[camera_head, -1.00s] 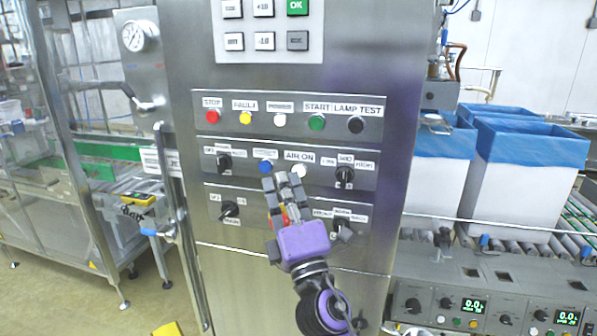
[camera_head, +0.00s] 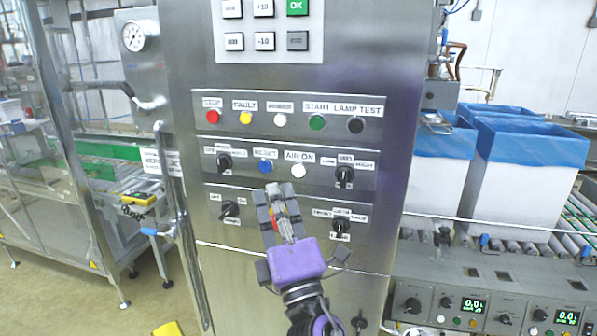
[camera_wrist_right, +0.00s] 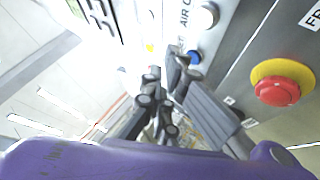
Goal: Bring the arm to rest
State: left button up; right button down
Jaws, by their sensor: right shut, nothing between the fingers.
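My right gripper (camera_head: 279,193), with a purple body and grey fingers, is shut and empty in front of the steel control panel (camera_head: 235,268). Its fingertips show just below the blue button (camera_head: 265,166) and the white AIR ON button (camera_head: 298,170) in the head view. In the right wrist view the shut fingers (camera_wrist_right: 172,85) point toward the panel, with the white button (camera_wrist_right: 207,16) and the blue button (camera_wrist_right: 194,57) beyond them. I cannot tell the exact gap between fingertips and panel. My left gripper is not in view.
Black selector knobs (camera_head: 230,209) sit left and right of the gripper. A red button on a yellow ring (camera_wrist_right: 277,90) shows in the wrist view. Blue-lined white boxes (camera_head: 512,185) stand on rollers at right. A lower console (camera_head: 480,290) is at front right.

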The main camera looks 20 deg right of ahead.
dwell(0.5)
jog(key=s+d+f+m+g, duration=0.15)
jog(key=f+m+g, duration=0.4)
jog(key=f, duration=0.85)
jog(key=s+d+f+m+g, duration=0.1)
jog(key=s+f+m+g, duration=0.15)
jog(key=f+m, duration=0.85)
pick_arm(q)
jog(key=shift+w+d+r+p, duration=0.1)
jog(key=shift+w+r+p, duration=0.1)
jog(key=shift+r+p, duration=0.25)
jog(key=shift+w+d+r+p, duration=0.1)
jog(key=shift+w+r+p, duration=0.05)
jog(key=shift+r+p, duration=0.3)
pick_arm(e)
jog(key=s+d+f+m+g, duration=0.2)
jog(key=s+f+g, duration=0.5)
jog(key=s+f, duration=2)
jog(key=s+d, duration=0.1)
jog(key=s, duration=0.2)
jog(key=shift+s+f+g, duration=0.25)
jog(key=shift+f+g, duration=0.05)
jog(key=shift+g, duration=0.1)
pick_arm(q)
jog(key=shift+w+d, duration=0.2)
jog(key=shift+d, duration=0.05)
pick_arm(e)
jog(key=shift+m, duration=0.25)
